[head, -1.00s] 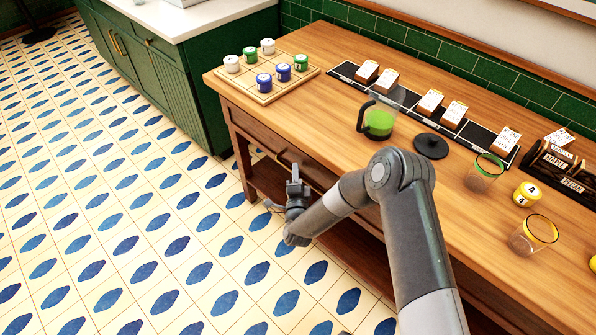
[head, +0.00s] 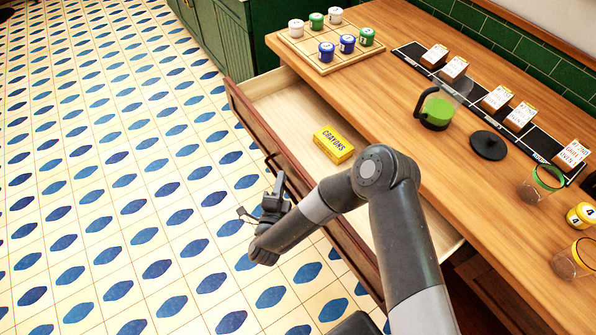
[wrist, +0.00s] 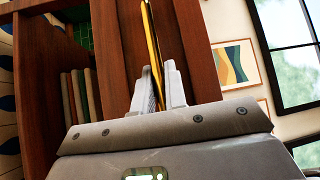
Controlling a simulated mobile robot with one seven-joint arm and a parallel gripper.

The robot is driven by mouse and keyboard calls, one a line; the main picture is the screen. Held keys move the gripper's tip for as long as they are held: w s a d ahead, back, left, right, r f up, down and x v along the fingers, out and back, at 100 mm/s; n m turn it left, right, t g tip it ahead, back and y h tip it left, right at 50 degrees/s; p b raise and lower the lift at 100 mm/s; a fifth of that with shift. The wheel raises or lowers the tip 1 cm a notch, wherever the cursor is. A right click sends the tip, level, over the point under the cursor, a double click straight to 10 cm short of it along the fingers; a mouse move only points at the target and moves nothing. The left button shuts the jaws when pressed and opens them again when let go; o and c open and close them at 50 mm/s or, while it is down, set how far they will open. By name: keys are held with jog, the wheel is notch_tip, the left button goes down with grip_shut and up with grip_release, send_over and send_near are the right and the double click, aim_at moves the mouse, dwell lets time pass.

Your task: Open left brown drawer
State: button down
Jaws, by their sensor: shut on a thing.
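The brown drawer (head: 258,128) at the front of the wooden table is pulled well out, showing its pale inside. A yellow crayons box (head: 333,145) lies in it. My gripper (head: 278,182) is at the outer face of the drawer front, shut on the drawer's handle. In the wrist view the two fingers (wrist: 161,85) close around the thin brass-coloured handle (wrist: 151,42), in front of the brown wood. My arm hides part of the drawer's near half.
On the wooden tabletop (head: 400,95) stand a board (head: 297,58) with several small jars, a green-filled pitcher (head: 436,112), a black lid (head: 488,145), card stacks and glasses. A green cabinet (head: 222,40) stands beyond. The tiled floor (head: 120,180) on the left is clear.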

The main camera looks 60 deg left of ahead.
jog(key=shift+s+f, duration=0.1)
jog(key=shift+s, duration=1.45)
jog(key=c, duration=1.5)
grip_release()
jog(key=shift+s, duration=0.1)
jog(key=shift+v, duration=5.35)
